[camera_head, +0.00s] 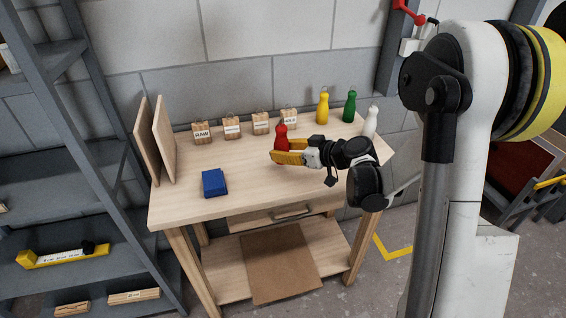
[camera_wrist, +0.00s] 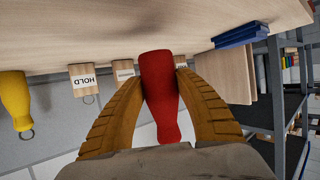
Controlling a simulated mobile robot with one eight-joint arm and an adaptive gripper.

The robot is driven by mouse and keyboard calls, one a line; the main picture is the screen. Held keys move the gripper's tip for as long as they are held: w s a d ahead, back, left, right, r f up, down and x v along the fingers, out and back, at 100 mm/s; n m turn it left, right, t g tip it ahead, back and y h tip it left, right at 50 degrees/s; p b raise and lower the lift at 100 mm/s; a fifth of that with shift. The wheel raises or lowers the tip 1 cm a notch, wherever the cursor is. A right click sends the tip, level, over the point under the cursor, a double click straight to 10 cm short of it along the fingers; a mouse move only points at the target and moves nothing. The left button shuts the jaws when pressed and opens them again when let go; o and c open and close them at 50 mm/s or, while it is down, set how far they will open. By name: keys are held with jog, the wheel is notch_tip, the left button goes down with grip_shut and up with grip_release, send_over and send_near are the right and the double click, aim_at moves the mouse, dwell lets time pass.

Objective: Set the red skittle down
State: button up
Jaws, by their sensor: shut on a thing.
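The red skittle (camera_head: 281,138) is between the yellow fingers of my gripper (camera_head: 283,156), over the wooden workbench (camera_head: 240,200). In the wrist view the red skittle (camera_wrist: 160,95) sits between both ridged fingers (camera_wrist: 158,100), with its wide end towards the bench top. My gripper is shut on it. I cannot tell whether its base touches the bench. A yellow skittle (camera_head: 322,106), a green skittle (camera_head: 349,106) and a white skittle (camera_head: 370,122) stand at the back right of the bench.
Several labelled wooden blocks (camera_head: 202,133) stand along the back of the bench. A blue block (camera_head: 214,183) lies at the left front, and two upright boards (camera_head: 163,140) stand at the left end. The front middle of the bench top is clear. A grey shelf rack (camera_head: 90,170) is at the left.

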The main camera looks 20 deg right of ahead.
jog(key=shift+f+b, duration=0.8)
jog(key=shift+f, duration=0.95)
jog(key=shift+f, duration=0.25)
jog(key=o, duration=1)
jog(key=shift+r, duration=0.1)
jog(key=shift+c, duration=0.2)
jog(key=shift+r, duration=0.1)
